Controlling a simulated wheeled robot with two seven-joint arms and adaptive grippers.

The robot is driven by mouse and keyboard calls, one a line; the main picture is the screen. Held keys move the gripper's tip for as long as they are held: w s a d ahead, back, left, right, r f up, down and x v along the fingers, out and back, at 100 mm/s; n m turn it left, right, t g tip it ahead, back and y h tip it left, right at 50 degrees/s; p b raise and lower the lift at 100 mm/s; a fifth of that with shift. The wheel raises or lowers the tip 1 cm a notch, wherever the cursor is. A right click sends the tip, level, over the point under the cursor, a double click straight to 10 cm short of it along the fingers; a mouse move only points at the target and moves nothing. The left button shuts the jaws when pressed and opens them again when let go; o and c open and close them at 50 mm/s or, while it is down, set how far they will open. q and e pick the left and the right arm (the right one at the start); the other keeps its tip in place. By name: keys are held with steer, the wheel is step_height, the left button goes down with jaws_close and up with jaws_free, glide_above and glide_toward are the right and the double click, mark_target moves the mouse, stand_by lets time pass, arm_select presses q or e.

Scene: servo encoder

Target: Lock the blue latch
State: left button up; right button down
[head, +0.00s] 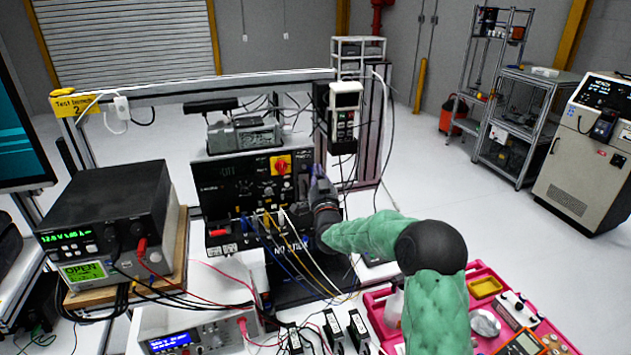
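The black test panel (225,185) stands upright at the middle of the bench, with a red and yellow rotary switch (280,164) at its upper right. A row of connectors with cables runs along its lower edge. A small blue part (243,224) shows in that row; it is too small to tell whether it is the latch or whether it is locked. My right gripper (318,182) is at the panel's right edge, its arm in a green sleeve reaching in from the lower right. Its fingers are dark and partly hidden, so their opening is unclear. My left gripper is out of view.
A power supply (105,205) stands at left, with red and black leads crossing to the panel. Blue, yellow and white cables hang before the panel. A handheld meter (344,110) hangs above right. A pink tray (560,325) of parts lies at lower right.

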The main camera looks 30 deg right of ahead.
steer(key=m+g+b, duration=0.1)
steer(key=m+b, duration=0.2)
steer(key=f+m+g+h+b, duration=0.1)
steer(key=m+b, duration=0.2)
steer(key=m, duration=0.1)
steer(key=f+m+g+h+b, duration=0.1)
steer(key=m+b, duration=0.2)
steer(key=shift+w+a, duration=0.1)
steer(key=shift+a, duration=0.15)
steer(key=shift+d, duration=0.15)
steer(key=s+a+b, duration=0.1)
steer(key=s+a, duration=0.1)
steer(key=s, duration=0.7)
steer(key=shift+s+b, duration=0.2)
steer(key=shift+b, duration=0.1)
